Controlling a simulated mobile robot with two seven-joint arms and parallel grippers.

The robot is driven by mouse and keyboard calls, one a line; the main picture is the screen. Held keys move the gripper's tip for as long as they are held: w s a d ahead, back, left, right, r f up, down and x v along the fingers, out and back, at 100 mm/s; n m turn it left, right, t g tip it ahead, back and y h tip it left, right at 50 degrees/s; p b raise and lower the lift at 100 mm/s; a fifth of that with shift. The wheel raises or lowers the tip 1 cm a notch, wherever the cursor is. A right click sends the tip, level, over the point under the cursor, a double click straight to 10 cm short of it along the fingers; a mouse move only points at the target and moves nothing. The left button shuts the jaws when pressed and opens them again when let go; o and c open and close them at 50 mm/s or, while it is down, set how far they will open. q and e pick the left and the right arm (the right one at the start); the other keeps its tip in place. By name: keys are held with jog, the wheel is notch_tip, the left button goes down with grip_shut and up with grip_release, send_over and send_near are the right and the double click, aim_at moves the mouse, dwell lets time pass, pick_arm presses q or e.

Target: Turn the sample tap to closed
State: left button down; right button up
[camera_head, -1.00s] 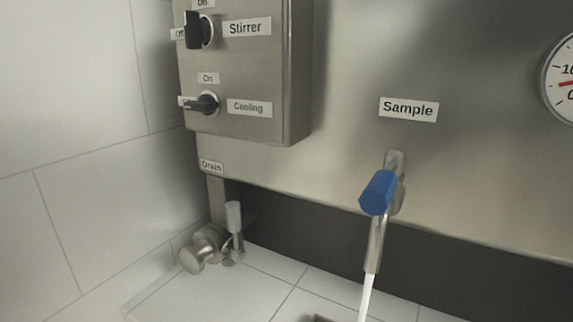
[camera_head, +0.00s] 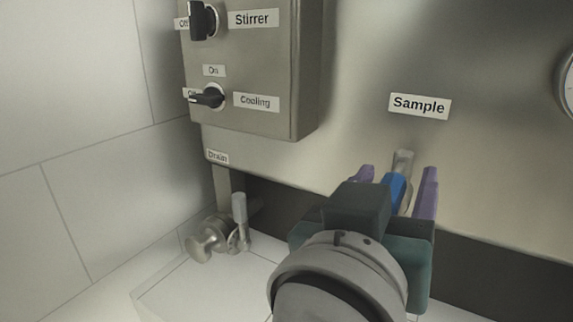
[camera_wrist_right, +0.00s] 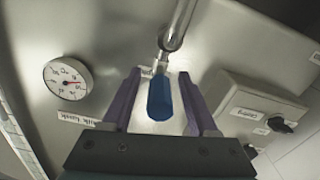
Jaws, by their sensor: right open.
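The sample tap has a blue handle (camera_head: 395,186) on a metal body (camera_head: 403,161), below the "Sample" label (camera_head: 419,106) in the head view. My right gripper (camera_head: 396,178) is open, its two purple fingers on either side of the blue handle. In the right wrist view the blue handle (camera_wrist_right: 159,98) lies between the open fingers of the right gripper (camera_wrist_right: 160,82), with gaps visible on both sides. The metal spout (camera_wrist_right: 180,22) extends past it. The lower tap and its stream are hidden behind my gripper in the head view. My left gripper is not in view.
A control box (camera_head: 262,65) with Stirrer (camera_head: 203,20) and Cooling (camera_head: 207,97) knobs is at the upper left. The drain valve (camera_head: 220,234) is below it. A round gauge (camera_wrist_right: 69,81) shows in the wrist view. The steel wall (camera_head: 355,90) is close behind the tap.

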jog(key=shift+w+d, duration=0.3)
jog(key=shift+w, duration=0.1)
jog(key=shift+c, duration=0.3)
grip_shut()
dwell(0.9)
